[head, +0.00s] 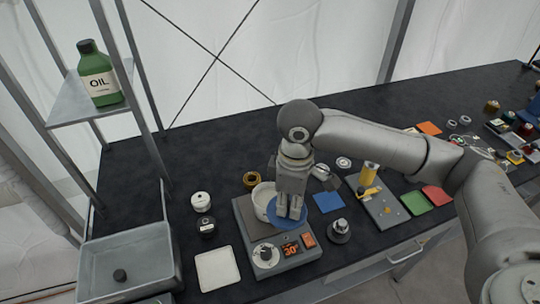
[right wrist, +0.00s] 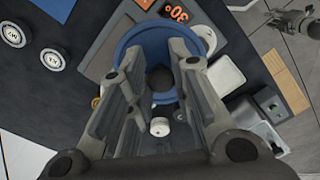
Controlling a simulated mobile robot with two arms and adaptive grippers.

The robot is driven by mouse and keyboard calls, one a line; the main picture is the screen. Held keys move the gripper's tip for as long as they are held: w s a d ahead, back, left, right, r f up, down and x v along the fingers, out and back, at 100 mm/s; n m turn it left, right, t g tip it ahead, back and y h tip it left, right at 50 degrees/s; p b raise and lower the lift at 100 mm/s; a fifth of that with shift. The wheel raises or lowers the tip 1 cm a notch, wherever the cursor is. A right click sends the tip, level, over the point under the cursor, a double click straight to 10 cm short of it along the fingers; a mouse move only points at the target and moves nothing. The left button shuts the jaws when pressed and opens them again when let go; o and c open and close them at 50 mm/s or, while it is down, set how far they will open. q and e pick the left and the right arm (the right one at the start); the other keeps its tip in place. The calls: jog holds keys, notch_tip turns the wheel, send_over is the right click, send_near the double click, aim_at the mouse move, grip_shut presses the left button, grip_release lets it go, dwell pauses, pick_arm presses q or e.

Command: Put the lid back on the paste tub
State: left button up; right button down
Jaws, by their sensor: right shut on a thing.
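The white paste tub (head: 262,203) stands on a grey hot plate (head: 243,222) with an orange display reading 30°. My right gripper (head: 290,214) points down just to the right of the tub and is shut on the round blue lid (head: 276,220). In the right wrist view the lid (right wrist: 138,42) lies across the finger ends, with its dark knob (right wrist: 160,76) between the fingers. The lid overlaps the tub's right side in the head view; I cannot tell whether they touch. My left gripper is not in view.
A white tray (head: 217,270), a grey bin (head: 130,262) and small jars (head: 201,202) are left of the hot plate. A brass ring (head: 251,180) is behind it. A metal weight (head: 339,229) and a blue square (head: 328,201) are to the right. An oil bottle (head: 99,75) stands on a shelf.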

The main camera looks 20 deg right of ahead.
jog(key=n, duration=0.2)
jog(key=w+r+n+p, duration=0.1)
jog(key=w+n+p, duration=0.1)
jog(key=n, duration=0.1)
jog(key=shift+w+a+r+n, duration=0.25)
jog(key=shift+a+n, duration=0.05)
jog(key=shift+a, duration=0.1)
jog(key=n, duration=0.1)
jog(key=w+n+p, duration=0.1)
jog(key=n, duration=0.1)
jog(key=w+n+p, duration=0.1)
jog(key=n, duration=0.1)
jog(key=shift+w+a+r, duration=0.1)
jog(key=shift+a+r, duration=0.2)
jog(key=shift+r, duration=0.1)
jog(key=w+r+n+p, duration=0.1)
jog(key=w+n+p, duration=0.4)
jog(key=n, duration=0.7)
notch_tip(320, 180, down, 6)
jog(key=b, duration=0.5)
jog(key=shift+s+a, duration=0.25)
jog(key=shift+a, duration=0.1)
jog(key=shift+p, duration=0.55)
jog(key=shift+f+p, duration=0.2)
jog(key=shift+p, duration=0.1)
dwell(0.3)
jog(key=shift+p, duration=0.35)
dwell(0.5)
